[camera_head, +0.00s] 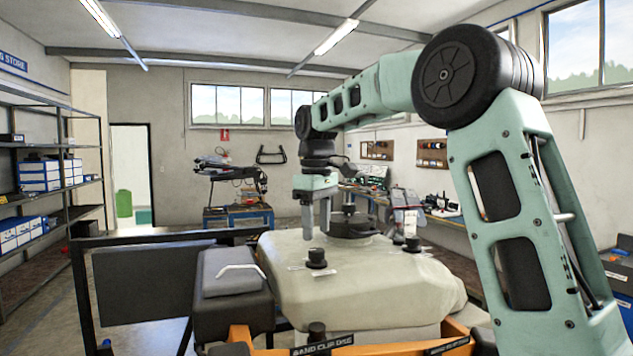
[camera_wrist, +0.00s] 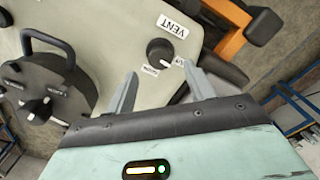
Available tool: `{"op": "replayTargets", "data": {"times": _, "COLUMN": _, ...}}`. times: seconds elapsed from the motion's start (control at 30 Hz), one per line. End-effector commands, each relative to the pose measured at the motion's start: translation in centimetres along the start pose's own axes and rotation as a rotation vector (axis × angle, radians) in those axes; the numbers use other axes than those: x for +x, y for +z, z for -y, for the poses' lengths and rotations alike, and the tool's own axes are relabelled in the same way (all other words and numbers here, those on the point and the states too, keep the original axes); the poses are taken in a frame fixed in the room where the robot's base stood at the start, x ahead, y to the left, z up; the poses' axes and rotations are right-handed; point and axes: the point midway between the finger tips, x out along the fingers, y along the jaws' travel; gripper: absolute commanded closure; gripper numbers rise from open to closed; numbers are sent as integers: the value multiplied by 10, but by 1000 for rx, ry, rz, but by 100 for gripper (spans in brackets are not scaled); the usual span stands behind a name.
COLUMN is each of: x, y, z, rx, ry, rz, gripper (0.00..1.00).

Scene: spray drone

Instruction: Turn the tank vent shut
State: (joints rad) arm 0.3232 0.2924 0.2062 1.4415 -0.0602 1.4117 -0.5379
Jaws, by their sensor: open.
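The tank vent is a black round knob (camera_wrist: 160,52) on the cream tank top (camera_wrist: 110,30), beside a white VENT label (camera_wrist: 173,26). In the wrist view it lies just beyond the gap between my fingertips. Smaller white labels sit beside it, too small to read surely. My gripper (camera_wrist: 158,80) is open and empty, its two grey fingers apart. In the head view my gripper (camera_head: 316,222) points down above a black knob (camera_head: 317,257) on the tank (camera_head: 365,280), apparently the vent. The fingers appear above it, not around it. I cannot tell the knob's turn angle.
A large black round lid (camera_wrist: 45,85) with a handle is left of the vent in the wrist view. Another black knob (camera_head: 412,243) stands farther right on the tank. A dark padded box (camera_head: 232,285) and an orange frame (camera_head: 240,335) border the tank. Shelves (camera_head: 50,180) stand left.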

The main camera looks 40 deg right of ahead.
Motion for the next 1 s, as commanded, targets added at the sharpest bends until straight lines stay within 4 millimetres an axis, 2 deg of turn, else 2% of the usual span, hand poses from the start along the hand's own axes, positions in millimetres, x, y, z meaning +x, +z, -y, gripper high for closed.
{"op": "replayTargets", "data": {"times": 0.2, "x": -49, "y": -1, "z": 0, "rx": -1, "ry": 2, "rz": -5, "gripper": 47}}
{"op": "replayTargets", "data": {"times": 0.5, "x": -105, "y": -1, "z": 0, "rx": -1, "ry": 1, "rz": -3, "gripper": 47}}
{"op": "replayTargets", "data": {"times": 0.7, "x": -123, "y": -1, "z": 0, "rx": -1, "ry": 0, "rz": -1, "gripper": 47}}
{"op": "replayTargets", "data": {"times": 1.0, "x": -127, "y": 0, "z": 0, "rx": -1, "ry": 0, "rz": -1, "gripper": 47}}
